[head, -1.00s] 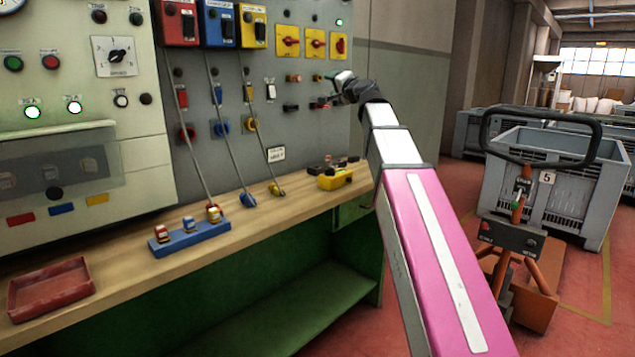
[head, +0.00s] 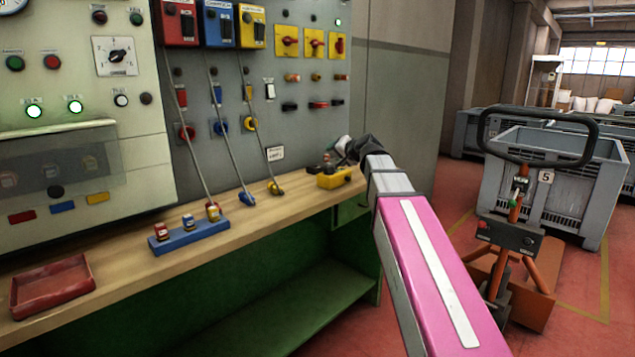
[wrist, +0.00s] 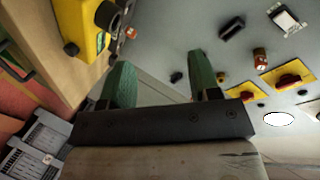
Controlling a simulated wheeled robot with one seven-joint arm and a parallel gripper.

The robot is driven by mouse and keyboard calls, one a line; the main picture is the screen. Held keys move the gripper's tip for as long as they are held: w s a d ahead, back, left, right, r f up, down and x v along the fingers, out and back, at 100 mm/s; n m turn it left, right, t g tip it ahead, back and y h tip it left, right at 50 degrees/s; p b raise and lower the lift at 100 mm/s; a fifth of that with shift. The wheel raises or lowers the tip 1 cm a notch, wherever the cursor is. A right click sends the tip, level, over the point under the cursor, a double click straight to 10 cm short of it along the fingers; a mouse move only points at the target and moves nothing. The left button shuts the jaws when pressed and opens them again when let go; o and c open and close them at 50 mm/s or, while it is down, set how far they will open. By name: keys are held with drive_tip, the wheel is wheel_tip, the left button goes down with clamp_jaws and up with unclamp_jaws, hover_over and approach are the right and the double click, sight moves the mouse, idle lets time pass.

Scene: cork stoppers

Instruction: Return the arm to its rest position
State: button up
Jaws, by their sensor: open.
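My gripper (wrist: 163,85) shows in the wrist view as two green fingers standing apart with nothing between them. The grey panel with its switches lies beyond them. In the head view my pink arm reaches up from the lower right. Its dark wrist end is over the right end of the workbench, close to the yellow control box (head: 334,178). The fingertips are hard to make out there. The yellow box also shows at the upper left of the wrist view (wrist: 82,22).
The wooden workbench (head: 110,282) holds a red tray (head: 52,290) and a blue rack (head: 188,236) with small stoppers. Several cables hang from the panel's coloured boxes. An orange pallet truck (head: 512,235) and a grey crate (head: 565,190) stand at right.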

drive_tip(key=s+f+g, duration=0.1)
drive_tip(key=f, duration=0.3)
drive_tip(key=s+d+f+h, duration=0.1)
drive_tip(key=f, duration=0.4)
drive_tip(key=s+d+f+n+g, duration=0.1)
drive_tip(key=s+f, duration=0.1)
drive_tip(key=f, duration=0.3)
drive_tip(key=shift+g+h, duration=0.3)
drive_tip(key=shift+h, duration=0.1)
drive_tip(key=s+d+f+n+g+h, duration=0.1)
drive_tip(key=s+d+f+g+h, duration=0.2)
drive_tip(key=s+f, duration=0.9)
drive_tip(key=s+d+f+n+g+h, duration=0.1)
drive_tip(key=s+d+f+g+h, duration=0.2)
drive_tip(key=s+f, duration=0.9)
drive_tip(key=d+f+g, duration=0.3)
drive_tip(key=d+f, duration=0.1)
drive_tip(key=f, duration=0.3)
drive_tip(key=shift+f+n, duration=0.15)
drive_tip(key=shift+n, duration=0.15)
drive_tip(key=shift+d, duration=0.1)
